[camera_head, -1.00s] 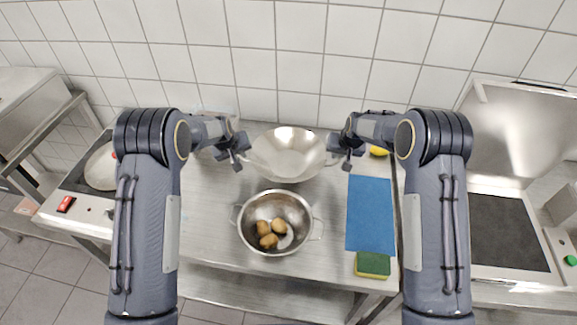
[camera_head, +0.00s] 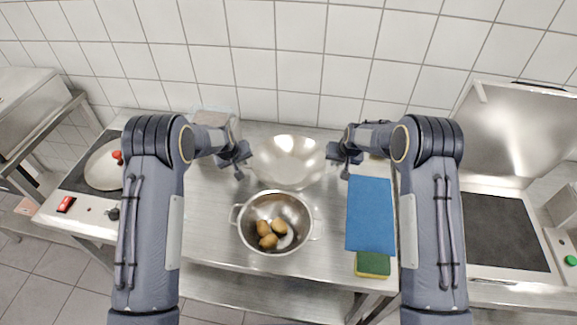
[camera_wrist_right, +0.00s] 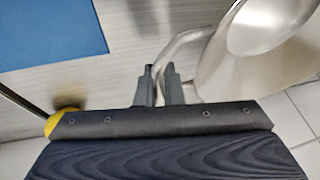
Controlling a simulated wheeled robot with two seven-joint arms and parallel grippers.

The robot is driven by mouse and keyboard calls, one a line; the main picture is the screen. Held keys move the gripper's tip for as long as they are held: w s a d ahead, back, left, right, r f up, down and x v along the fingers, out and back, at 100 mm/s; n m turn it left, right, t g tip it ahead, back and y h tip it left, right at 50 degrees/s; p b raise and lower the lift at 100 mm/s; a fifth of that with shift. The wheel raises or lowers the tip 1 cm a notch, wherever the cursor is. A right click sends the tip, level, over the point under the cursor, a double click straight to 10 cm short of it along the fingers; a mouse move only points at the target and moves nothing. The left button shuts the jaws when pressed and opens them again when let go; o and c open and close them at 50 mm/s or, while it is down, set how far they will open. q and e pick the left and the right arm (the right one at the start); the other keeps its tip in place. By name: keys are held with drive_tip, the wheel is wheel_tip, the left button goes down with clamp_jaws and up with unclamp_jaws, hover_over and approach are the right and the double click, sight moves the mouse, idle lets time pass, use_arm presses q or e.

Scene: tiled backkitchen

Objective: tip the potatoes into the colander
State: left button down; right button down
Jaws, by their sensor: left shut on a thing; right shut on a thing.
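A wide shiny metal bowl (camera_head: 289,165) is held up between my two grippers, behind the colander, and its visible inside looks empty. My left gripper (camera_head: 240,165) is shut at the bowl's left side; its grip on the handle is too small to make out. My right gripper (camera_head: 344,164) is shut on the bowl's right handle, and the wrist view shows the looped handle (camera_wrist_right: 176,48) between its fingers (camera_wrist_right: 160,85). The metal colander (camera_head: 240,232) stands upright on the table below, with several brown potatoes (camera_head: 264,228) in its bottom.
A blue cloth (camera_head: 370,215) and a green-yellow sponge (camera_head: 373,265) lie right of the colander on the steel table (camera_head: 215,215). A hob with a lidded pan (camera_head: 103,168) stands at left. A dark-topped appliance (camera_head: 495,230) stands at right. The tiled wall is close behind.

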use_arm(q)
drive_tip(key=c, duration=1.4)
unclamp_jaws()
drive_tip(key=shift+d+r, duration=0.1)
use_arm(e)
drive_tip(key=shift+a+r, duration=0.1)
